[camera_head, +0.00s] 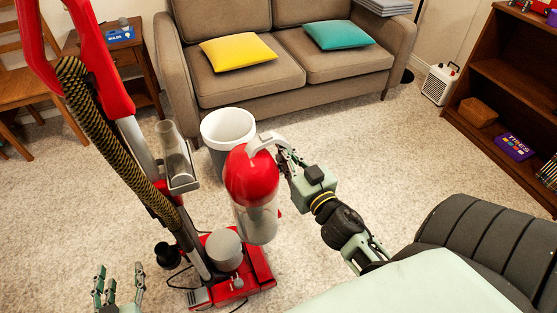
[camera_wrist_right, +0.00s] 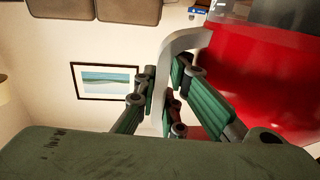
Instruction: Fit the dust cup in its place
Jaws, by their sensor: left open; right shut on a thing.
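The dust cup (camera_head: 257,217) has a red lid, a clear lower body and a pale handle on top. My right gripper (camera_head: 283,150) is shut on that handle and holds the cup in the air, roughly upright. In the right wrist view the fingers close around the pale handle (camera_wrist_right: 181,42), beside the red lid (camera_wrist_right: 265,75). The red upright vacuum (camera_head: 240,285) stands to the left, with a grey cylinder (camera_head: 223,248) on its base. The cup appears right of the vacuum's column, apart from it. My left gripper (camera_head: 119,284) is open and empty at the lower left.
A grey bin with a white rim (camera_head: 228,121) stands behind the cup. A striped hose (camera_head: 115,135) runs down the vacuum. A sofa (camera_head: 290,75) is at the back, and a brown shelf (camera_head: 505,85) at the right. Carpet between cup and shelf is clear.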

